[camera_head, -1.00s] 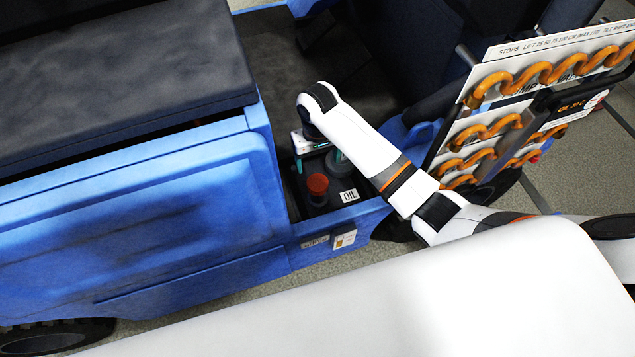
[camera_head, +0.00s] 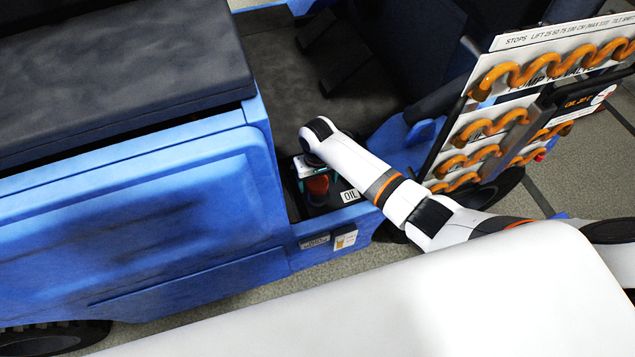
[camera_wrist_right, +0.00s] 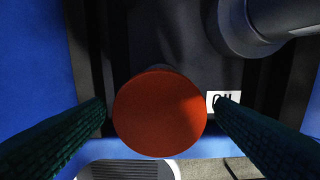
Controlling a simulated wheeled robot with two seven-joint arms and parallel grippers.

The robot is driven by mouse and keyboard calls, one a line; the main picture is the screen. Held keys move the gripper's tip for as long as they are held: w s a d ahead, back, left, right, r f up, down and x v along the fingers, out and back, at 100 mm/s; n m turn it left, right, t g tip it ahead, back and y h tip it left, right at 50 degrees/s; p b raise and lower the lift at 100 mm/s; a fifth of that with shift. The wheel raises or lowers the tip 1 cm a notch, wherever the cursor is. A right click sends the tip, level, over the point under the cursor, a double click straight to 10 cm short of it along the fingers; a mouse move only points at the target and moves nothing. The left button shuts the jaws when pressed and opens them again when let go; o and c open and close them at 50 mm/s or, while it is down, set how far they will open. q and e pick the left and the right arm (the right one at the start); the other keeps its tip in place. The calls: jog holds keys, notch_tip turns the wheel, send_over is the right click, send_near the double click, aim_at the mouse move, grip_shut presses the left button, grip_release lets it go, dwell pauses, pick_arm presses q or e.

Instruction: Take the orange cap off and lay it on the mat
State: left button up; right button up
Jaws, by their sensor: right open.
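The orange cap (camera_wrist_right: 160,112) is round and fills the middle of the right wrist view. In the head view the orange cap (camera_head: 318,185) sits low in the dark bay of the blue vehicle, beside the OIL label (camera_head: 349,196). My right gripper (camera_head: 313,178) is over the cap, partly hidden by my wrist. In the right wrist view its two dark green fingers (camera_wrist_right: 162,110) are open, one on each side of the cap, with gaps showing. My left gripper is not in view. I cannot make out the mat.
A dark grey round fitting with a pipe (camera_wrist_right: 245,25) stands beyond the cap. The bay's blue front wall (camera_head: 345,220) is close to the cap. A dark seat (camera_head: 120,65) is at the left.

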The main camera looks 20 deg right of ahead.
jog(key=c, duration=1)
jog(key=shift+c, duration=0.3)
jog(key=shift+r, duration=0.15)
